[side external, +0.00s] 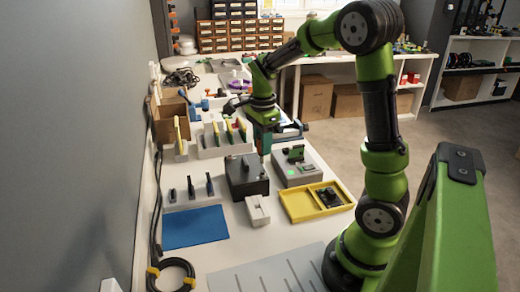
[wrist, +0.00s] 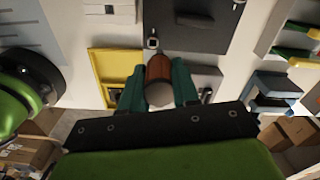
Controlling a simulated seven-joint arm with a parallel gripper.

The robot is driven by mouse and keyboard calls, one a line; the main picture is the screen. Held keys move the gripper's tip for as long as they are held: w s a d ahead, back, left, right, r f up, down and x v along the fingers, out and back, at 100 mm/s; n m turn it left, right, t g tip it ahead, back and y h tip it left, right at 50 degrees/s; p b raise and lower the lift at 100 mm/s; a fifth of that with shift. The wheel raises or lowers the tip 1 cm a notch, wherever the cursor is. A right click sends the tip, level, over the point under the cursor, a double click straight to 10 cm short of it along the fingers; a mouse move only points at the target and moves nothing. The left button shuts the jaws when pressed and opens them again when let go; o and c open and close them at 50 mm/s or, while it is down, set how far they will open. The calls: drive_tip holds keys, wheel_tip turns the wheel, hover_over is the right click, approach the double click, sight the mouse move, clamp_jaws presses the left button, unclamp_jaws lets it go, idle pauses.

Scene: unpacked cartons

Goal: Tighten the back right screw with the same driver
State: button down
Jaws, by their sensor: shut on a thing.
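My gripper (side external: 263,135) points down at the bench beside the dark box (side external: 246,178). In the wrist view its two teal fingers (wrist: 158,84) are shut on the driver, whose orange-brown handle (wrist: 158,72) sits between them. The driver's shaft runs away from the camera toward the left edge of the dark box (wrist: 188,30). I cannot tell whether its tip touches anything. The dark box has a raised block on top.
A grey box with a green board (side external: 296,170) stands right of the dark box. A yellow tray (side external: 292,206) with a black part lies in front of it. A small white block (side external: 258,211) and blue mat (side external: 195,227) are nearby. Upright racks (side external: 222,146) stand behind.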

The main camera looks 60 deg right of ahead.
drive_tip(key=w+d, duration=0.3)
drive_tip(key=w, duration=0.4)
wheel_tip(320, 180, up, 2)
hover_over(230, 158)
drive_tip(key=shift+w+d+f, duration=0.15)
drive_tip(key=shift+d+f, duration=0.1)
drive_tip(key=shift+f, duration=0.5)
drive_tip(key=shift+w+d+f, duration=0.15)
drive_tip(key=shift+d+f, duration=0.05)
drive_tip(key=shift+f, duration=0.55)
drive_tip(key=shift+f, duration=1.3)
